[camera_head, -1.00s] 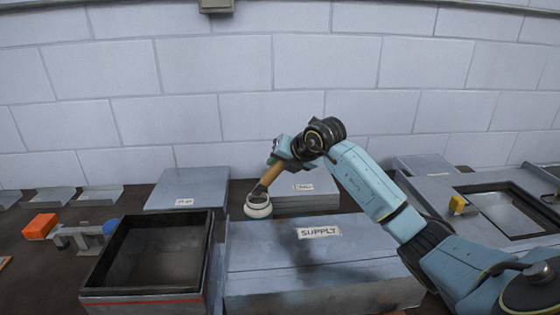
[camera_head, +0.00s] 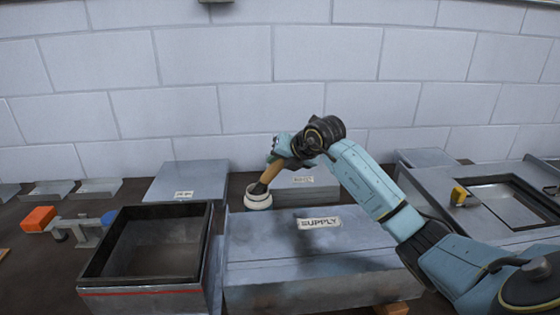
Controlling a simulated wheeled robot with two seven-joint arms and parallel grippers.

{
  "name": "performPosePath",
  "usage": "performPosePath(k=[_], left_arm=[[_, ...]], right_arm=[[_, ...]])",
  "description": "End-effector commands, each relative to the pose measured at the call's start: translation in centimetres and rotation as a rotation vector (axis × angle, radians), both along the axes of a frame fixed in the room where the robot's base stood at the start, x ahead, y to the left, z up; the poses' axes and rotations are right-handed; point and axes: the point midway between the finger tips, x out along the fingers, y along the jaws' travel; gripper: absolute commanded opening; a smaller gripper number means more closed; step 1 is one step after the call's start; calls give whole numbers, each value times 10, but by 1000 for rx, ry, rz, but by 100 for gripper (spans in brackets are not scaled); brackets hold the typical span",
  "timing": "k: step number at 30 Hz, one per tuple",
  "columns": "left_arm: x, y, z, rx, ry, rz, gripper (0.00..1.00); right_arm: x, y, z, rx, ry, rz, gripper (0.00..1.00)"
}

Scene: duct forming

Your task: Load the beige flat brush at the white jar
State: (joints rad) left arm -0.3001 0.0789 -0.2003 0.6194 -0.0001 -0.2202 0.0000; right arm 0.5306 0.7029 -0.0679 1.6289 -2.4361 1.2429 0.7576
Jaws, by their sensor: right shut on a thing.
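The white jar (camera_head: 258,202) stands at the back left corner of the grey box labelled SUPPLY (camera_head: 320,256). The beige flat brush (camera_head: 274,173) is tilted, its handle rising up and right and its dark lower end at the jar's mouth. Whether the tip touches the jar's contents is hidden by the rim. My right gripper (camera_head: 280,154) is shut on the upper part of the brush handle, above and slightly right of the jar. My left gripper is out of view.
An open dark tray (camera_head: 195,276) stands left of the SUPPLY box. Labelled grey stacks (camera_head: 188,181) (camera_head: 310,190) lie behind. An orange block (camera_head: 38,219) and a small grey fixture (camera_head: 86,231) are at the left. A yellow item (camera_head: 459,195) lies by the framed opening at the right.

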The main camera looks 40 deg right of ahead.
Motion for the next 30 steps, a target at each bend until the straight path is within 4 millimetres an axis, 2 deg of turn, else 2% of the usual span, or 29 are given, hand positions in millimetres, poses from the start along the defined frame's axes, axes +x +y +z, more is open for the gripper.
performPosePath(k=[30], left_arm=[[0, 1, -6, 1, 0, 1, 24]], right_arm=[[0, 0, -10, 0, 1, 0, 4]])
